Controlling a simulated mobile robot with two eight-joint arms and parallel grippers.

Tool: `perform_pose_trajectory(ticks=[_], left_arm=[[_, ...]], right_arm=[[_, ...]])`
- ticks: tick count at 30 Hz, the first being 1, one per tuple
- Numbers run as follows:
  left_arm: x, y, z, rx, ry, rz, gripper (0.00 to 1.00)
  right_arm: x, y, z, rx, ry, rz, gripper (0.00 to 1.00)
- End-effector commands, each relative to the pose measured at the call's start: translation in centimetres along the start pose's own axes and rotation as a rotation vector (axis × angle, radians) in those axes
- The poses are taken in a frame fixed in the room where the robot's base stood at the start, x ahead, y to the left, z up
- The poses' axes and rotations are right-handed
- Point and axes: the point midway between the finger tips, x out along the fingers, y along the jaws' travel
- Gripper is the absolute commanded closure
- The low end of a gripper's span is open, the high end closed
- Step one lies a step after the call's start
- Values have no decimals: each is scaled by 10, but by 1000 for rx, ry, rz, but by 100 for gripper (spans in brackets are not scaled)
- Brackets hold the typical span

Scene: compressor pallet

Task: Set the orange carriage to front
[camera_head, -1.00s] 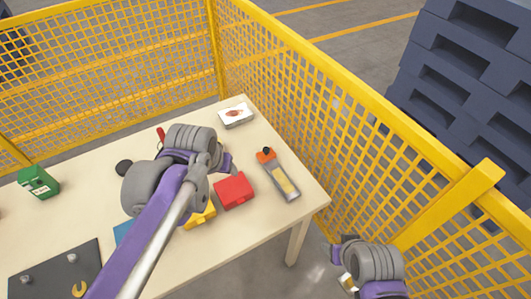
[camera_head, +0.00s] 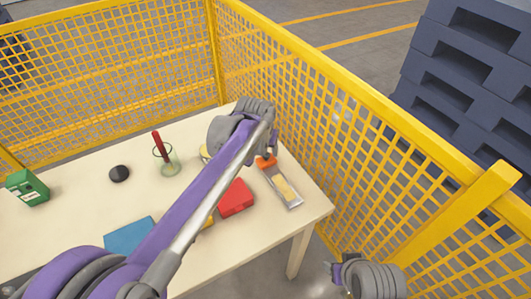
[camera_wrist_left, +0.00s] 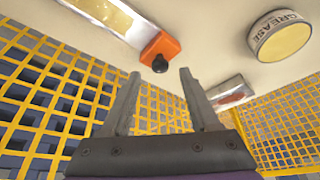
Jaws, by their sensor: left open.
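The orange carriage (camera_head: 265,161) sits at the far end of a grey rail (camera_head: 294,204) with a pale yellow strip, near the table's right edge. My left gripper (camera_head: 272,150) is over that far end and partly hides the carriage in the head view. In the left wrist view the carriage (camera_wrist_left: 162,42) has a black knob (camera_wrist_left: 160,64). The open left fingers (camera_wrist_left: 160,74) point at the knob, one on each side of it in the picture; contact cannot be told. My right gripper (camera_head: 338,273) is low at the right, off the table, its jaws unclear.
A red box (camera_head: 236,197) stands left of the rail. A GREASE tin (camera_wrist_left: 280,38) and a flat box (camera_wrist_left: 228,93) are near the left gripper. A glass with a red item (camera_head: 167,160) stands further left. Yellow mesh fencing (camera_head: 340,130) runs close behind and right of the table.

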Motion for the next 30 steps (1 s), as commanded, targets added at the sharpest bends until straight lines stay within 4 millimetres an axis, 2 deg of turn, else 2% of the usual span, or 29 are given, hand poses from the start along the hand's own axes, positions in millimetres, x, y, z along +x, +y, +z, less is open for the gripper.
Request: perform_pose_trajectory(ticks=[1,6,16,17,26,27,30], left_arm=[[8,0,0,0,0,0,38],[24,0,0,0,0,0,38],[27,0,0,0,0,0,38],[27,0,0,0,0,0,42],[26,0,0,-1,0,0,96],[26,0,0,-1,0,0,100],[26,0,0,-1,0,0,100]], right_arm=[[1,0,1,0,0,0,41],[3,0,2,0,-1,0,41],[3,0,2,0,-1,0,41],[3,0,2,0,-1,0,41],[3,0,2,0,-1,0,41],[3,0,2,0,-1,0,41],[3,0,2,0,-1,0,41]])
